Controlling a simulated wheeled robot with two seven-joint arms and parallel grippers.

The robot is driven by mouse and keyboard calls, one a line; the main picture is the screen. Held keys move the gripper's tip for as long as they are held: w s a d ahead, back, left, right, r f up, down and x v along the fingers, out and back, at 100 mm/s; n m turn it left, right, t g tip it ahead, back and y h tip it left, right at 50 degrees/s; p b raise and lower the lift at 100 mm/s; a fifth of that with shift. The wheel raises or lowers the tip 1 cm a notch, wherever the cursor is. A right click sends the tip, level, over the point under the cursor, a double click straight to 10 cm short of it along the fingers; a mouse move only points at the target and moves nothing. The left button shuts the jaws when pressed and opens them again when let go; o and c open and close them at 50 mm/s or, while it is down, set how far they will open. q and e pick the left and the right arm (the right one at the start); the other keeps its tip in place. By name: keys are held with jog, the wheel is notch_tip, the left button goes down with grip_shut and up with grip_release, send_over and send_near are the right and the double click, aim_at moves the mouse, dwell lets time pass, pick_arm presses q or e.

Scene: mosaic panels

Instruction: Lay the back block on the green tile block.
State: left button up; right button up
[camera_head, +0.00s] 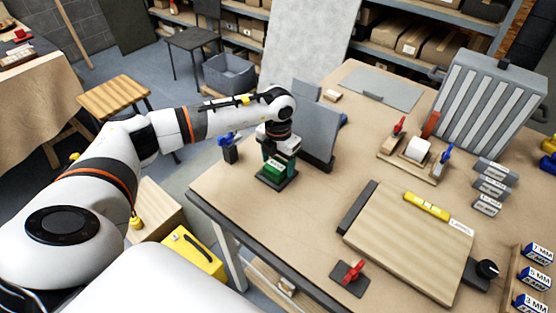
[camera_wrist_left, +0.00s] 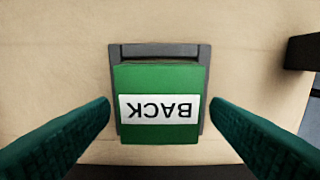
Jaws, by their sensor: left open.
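The back block (camera_wrist_left: 160,120) is green with a white label reading BACK, upside down in the left wrist view. It sits on a dark grey base (camera_wrist_left: 160,50), which also shows on the table's left part in the head view (camera_head: 266,181). The block shows there too (camera_head: 277,169). My left gripper (camera_wrist_left: 160,125) is open, its dark teal fingers on either side of the block with gaps between. In the head view my left gripper (camera_head: 278,158) is directly over it. I cannot make out a separate green tile block. My right gripper is not in view.
A grey upright plate (camera_head: 318,132) stands just behind the block, and a blue clamp-like item (camera_head: 229,148) is to its left. A wooden board (camera_head: 410,240) with a yellow level (camera_head: 427,206) lies right. The table (camera_head: 265,228) is clear in front of the base.

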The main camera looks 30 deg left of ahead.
aim_at(278, 163)
pick_arm(q)
jog(key=shift+r, duration=0.1)
jog(key=shift+r, duration=0.2)
notch_tip(278, 163, up, 12)
jog(key=b, duration=0.4)
jog(key=shift+s+f, duration=0.1)
jog(key=shift+f, duration=0.15)
